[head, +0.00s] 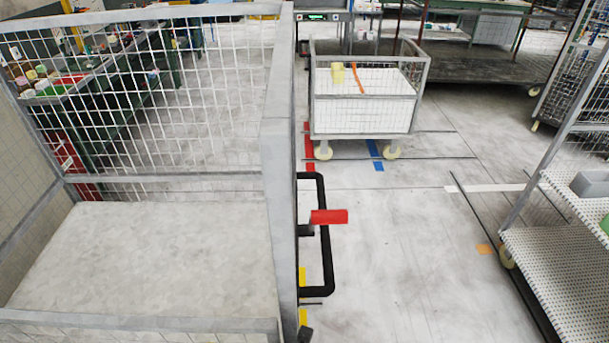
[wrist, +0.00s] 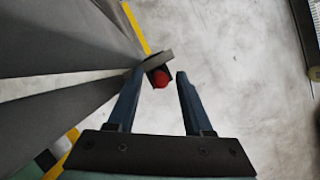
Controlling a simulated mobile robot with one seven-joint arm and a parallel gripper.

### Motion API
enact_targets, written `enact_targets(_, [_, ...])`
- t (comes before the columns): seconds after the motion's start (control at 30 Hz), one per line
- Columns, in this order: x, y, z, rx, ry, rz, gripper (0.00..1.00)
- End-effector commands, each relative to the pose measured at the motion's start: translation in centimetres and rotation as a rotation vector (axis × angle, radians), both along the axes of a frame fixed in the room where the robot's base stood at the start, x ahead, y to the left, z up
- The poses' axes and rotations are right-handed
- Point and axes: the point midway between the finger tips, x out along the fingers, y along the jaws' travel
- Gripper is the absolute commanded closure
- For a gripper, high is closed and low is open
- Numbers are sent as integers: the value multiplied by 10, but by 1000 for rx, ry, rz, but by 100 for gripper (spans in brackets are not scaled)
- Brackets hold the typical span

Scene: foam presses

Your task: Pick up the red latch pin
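The red latch pin (head: 328,216) sticks out to the right from the grey post of a mesh cage, beside a black loop handle (head: 322,262). In the wrist view the pin shows as a round red end (wrist: 161,79) against a dark bracket (wrist: 157,60). My gripper (wrist: 165,71) is open, with its two fingers spread on either side of the red end. The red end appears closer to the left fingertip, with a gap to the right one. I cannot tell its depth from the fingertips. My gripper does not clearly show in the head view.
The mesh cage with a grey post (head: 279,180) fills the left of the head view. A wheeled mesh cart (head: 365,115) stands behind, and a perforated shelf rack (head: 560,270) stands at the right. The floor (head: 410,240) between them is mostly clear.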

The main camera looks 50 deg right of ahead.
Motion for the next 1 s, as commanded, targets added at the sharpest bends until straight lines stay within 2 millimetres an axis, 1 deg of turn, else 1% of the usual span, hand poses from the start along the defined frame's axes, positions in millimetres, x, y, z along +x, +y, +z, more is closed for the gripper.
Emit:
enact_targets(0.03, [0,0,0,0,0,0,60])
enact_targets(0.17, [0,0,0,0,0,0,83])
enact_targets(0.2, [0,0,0,0,0,0,90])
enact_targets(0.27, [0,0,0,0,0,0,100])
enact_targets(0.77, [0,0,1,-1,-1,0,100])
enact_targets(1.0, [2,4,11,-1,-1,1,100])
